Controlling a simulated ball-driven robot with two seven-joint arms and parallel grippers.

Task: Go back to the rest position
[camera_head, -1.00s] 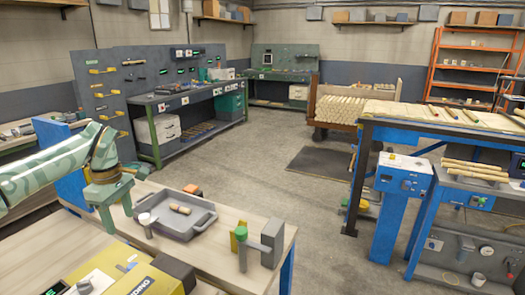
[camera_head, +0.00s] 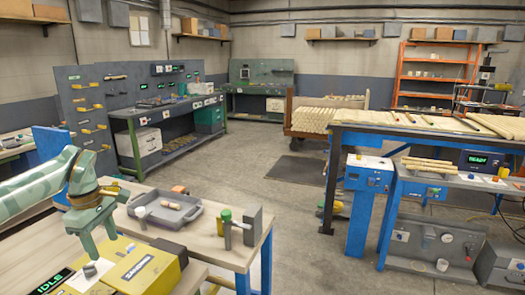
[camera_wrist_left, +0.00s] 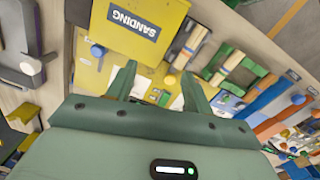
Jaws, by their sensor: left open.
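My left gripper (camera_head: 97,243) is open and empty in the head view. It points down above the yellow sanding unit (camera_head: 135,265) on the left, in front of the wooden bench. In the left wrist view my left gripper (camera_wrist_left: 160,82) shows two green fingers spread apart with nothing between them. Beyond them is the yellow panel marked SANDING (camera_wrist_left: 140,25). My right gripper is in neither view.
A grey tray (camera_head: 188,214) holding a turned wood piece stands on the wooden bench (camera_head: 215,252). A small fixture with a green-topped post (camera_head: 226,228) stands to its right. A blue-framed table (camera_head: 350,135) stands at right. Grey floor (camera_head: 290,225) between is clear.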

